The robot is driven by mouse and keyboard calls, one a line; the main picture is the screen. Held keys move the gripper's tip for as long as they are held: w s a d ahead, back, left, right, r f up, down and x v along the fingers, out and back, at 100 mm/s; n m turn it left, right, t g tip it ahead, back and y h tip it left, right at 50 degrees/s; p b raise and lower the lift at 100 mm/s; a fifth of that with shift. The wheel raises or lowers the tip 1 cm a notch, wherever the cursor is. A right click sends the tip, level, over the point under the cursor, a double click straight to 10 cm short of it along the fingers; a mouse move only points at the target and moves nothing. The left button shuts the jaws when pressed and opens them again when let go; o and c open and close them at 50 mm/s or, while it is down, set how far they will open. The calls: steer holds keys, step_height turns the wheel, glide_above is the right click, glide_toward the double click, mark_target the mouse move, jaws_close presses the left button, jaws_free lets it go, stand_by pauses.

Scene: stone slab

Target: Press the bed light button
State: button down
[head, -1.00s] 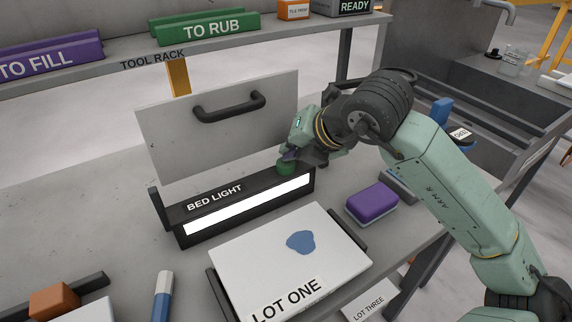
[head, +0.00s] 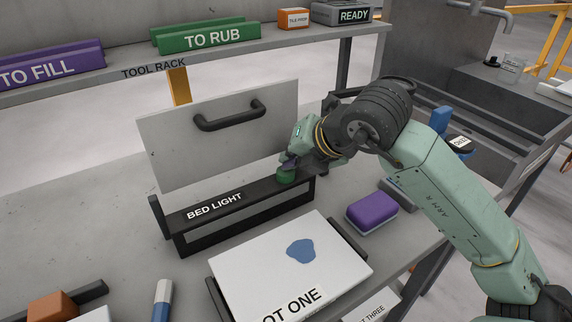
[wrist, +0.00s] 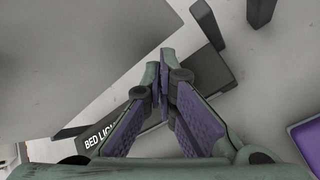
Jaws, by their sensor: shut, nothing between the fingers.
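The bed light (head: 230,213) is a long black bar labelled BED LIGHT, standing on the slab in the head view. Its front strip is dark. The green button (head: 286,176) sits on top near its right end. My gripper (head: 288,163) is shut and empty, its tips right at the button's top; whether they touch it is hard to tell. In the wrist view my gripper (wrist: 160,88) has its fingers together over the bar, whose label end (wrist: 100,134) shows at lower left. The button is hidden behind the fingers there.
An upright pale panel (head: 180,150) with a black handle stands right behind the bar. A white LOT ONE tile (head: 250,270) with a blue patch lies in front. A purple sponge block (head: 371,211) is to the right. The tool rack shelf (head: 120,75) runs behind.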

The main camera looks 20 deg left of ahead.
steer(key=shift+s+f, duration=0.15)
steer(key=shift+f, duration=0.25)
steer(key=shift+f+b, duration=0.4)
steer(key=shift+b, duration=0.55)
steer(key=shift+a+r, duration=0.1)
steer(key=shift+r, duration=0.05)
steer(key=shift+w+r+p, duration=0.2)
steer(key=shift+r+p, duration=1.1)
steer(key=shift+r, duration=1.8)
